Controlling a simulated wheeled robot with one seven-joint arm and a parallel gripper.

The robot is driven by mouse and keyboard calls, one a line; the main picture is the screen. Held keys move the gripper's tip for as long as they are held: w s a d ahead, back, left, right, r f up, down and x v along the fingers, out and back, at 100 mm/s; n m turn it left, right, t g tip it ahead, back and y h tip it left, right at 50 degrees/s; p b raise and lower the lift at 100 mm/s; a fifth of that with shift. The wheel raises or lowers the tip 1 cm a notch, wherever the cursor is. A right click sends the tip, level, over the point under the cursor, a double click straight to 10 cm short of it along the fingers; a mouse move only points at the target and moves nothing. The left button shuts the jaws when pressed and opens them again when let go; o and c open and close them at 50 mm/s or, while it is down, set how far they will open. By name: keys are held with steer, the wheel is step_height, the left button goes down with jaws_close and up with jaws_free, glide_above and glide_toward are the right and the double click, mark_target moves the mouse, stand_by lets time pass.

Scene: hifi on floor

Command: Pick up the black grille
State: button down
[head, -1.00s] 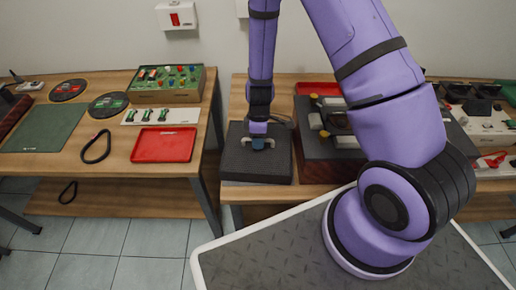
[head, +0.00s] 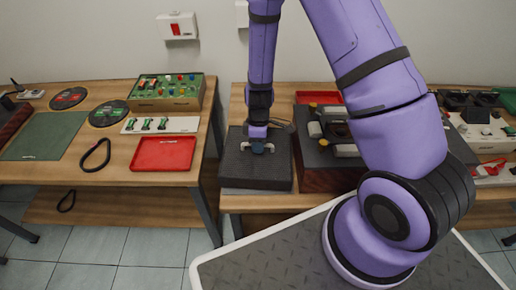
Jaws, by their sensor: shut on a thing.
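The black grille (head: 240,171) is a dark, finely textured panel on top of a boxy unit at the left end of the right-hand table. My gripper (head: 257,148) points down at the upper middle of the grille and is shut on it. My arm and the grey gripper body hide the exact grip. I cannot tell whether the grille is clear of what lies under it.
A dark unit with pale knobs (head: 335,162) stands right of the grille, with a red tray (head: 320,97) behind. A gap separates the left table, which carries a red tray (head: 164,154), a green mat (head: 45,136) and a control box (head: 167,92).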

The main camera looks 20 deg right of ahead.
step_height(320, 180, up, 16)
stand_by(0.8)
steer(key=shift+r, duration=0.1)
